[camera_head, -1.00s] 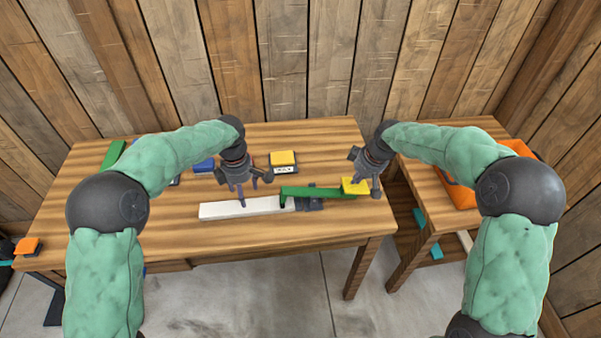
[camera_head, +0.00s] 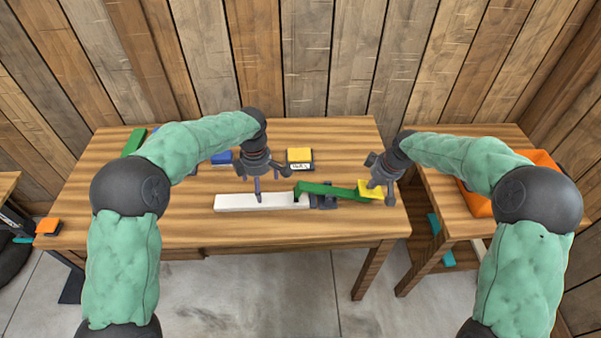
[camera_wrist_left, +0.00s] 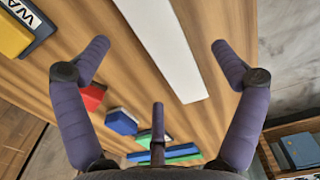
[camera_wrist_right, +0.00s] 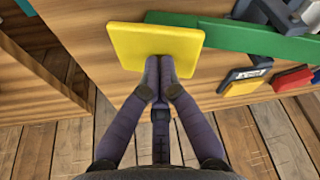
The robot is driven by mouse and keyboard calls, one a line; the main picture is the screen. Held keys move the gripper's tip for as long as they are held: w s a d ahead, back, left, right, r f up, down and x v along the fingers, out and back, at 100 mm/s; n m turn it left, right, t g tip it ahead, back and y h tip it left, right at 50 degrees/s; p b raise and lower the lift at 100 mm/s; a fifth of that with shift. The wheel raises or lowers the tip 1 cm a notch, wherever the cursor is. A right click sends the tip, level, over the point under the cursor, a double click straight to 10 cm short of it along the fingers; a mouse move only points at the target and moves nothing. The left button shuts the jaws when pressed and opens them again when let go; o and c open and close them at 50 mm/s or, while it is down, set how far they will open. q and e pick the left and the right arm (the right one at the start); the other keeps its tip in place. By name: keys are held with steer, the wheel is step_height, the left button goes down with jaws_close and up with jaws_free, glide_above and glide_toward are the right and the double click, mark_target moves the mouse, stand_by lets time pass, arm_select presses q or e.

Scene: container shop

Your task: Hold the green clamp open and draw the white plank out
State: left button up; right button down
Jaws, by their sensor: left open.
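The white plank (camera_head: 245,202) lies flat on the table, its right end at the clamp's jaw. The green clamp (camera_head: 325,189) has a dark base (camera_head: 325,202) and a lever with a yellow pad (camera_head: 370,189) at its right end. The lever slopes down toward the pad; I cannot tell whether its jaw clears the plank. My right gripper (camera_head: 376,182) has its fingers together on the pad, as the right wrist view (camera_wrist_right: 158,72) shows. My left gripper (camera_head: 268,190) is open and empty above the plank, which shows between its fingers in the left wrist view (camera_wrist_left: 170,45).
A yellow-topped block (camera_head: 299,156), a blue block (camera_head: 222,157) and a green block (camera_head: 134,141) lie farther back on the table (camera_head: 190,232). An orange bin (camera_head: 477,198) stands on the right side table. The table front left of the plank is clear.

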arm_select(q)
glide_toward(277, 196)
step_height(277, 196, down, 9)
steer(key=shift+r, duration=0.1)
stand_by(0.8)
steer(key=c, duration=1.3)
